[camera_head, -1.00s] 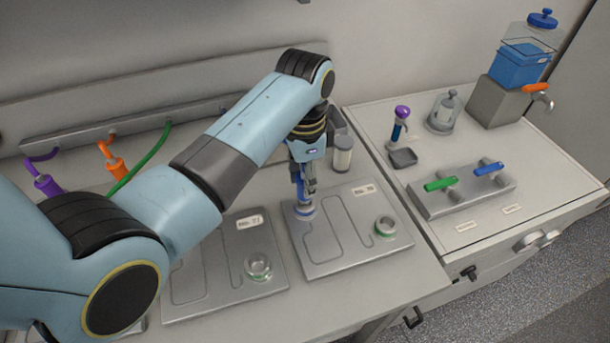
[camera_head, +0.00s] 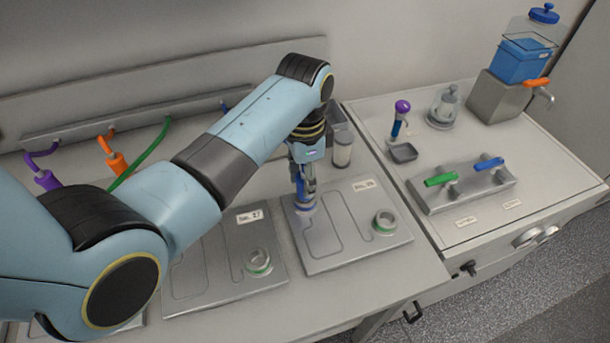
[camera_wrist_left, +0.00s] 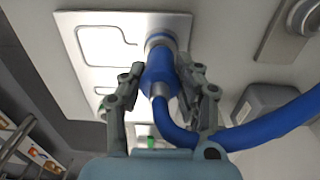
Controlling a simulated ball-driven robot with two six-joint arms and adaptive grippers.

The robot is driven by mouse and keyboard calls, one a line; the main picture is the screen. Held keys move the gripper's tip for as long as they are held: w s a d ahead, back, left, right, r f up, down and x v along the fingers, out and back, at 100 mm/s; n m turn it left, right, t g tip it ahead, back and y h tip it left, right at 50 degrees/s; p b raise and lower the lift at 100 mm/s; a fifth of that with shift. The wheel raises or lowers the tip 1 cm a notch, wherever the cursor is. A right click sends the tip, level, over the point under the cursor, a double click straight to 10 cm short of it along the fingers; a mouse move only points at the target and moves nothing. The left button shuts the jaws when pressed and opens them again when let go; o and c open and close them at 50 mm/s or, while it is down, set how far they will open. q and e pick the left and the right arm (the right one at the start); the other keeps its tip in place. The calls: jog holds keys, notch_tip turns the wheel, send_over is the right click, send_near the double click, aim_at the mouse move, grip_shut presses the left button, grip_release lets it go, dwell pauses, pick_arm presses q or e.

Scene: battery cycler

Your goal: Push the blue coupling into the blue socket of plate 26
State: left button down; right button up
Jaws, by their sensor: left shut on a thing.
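My left gripper (camera_head: 304,187) is over the far left corner of the right-hand plate (camera_head: 335,255), whose label looks like 26 but is blurred. In the left wrist view its two fingers (camera_wrist_left: 158,85) are shut on the blue coupling (camera_wrist_left: 158,70), which has a blue hose (camera_wrist_left: 245,133) trailing from it. The coupling's front end meets the blue socket (camera_wrist_left: 160,40) on the plate; I cannot tell how deep it sits. In the head view the blue coupling (camera_head: 302,196) stands roughly upright at the blue-ringed socket (camera_head: 305,209). My right gripper is not in view.
The same plate has a green-ringed socket (camera_head: 384,222). Plate 27 (camera_head: 215,290) lies to the left with its green-ringed socket (camera_head: 258,261). Purple (camera_head: 47,181) and orange (camera_head: 117,164) couplings hang behind my arm. A clear jar (camera_head: 342,150) stands behind the gripper.

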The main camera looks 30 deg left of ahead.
pick_arm(q)
jog(key=shift+f, duration=0.55)
dwell(0.4)
jog(key=shift+c, duration=2.3)
grip_release()
notch_tip(320, 180, up, 12)
jog(key=shift+w+a+f, duration=0.1)
jog(key=shift+f, duration=0.05)
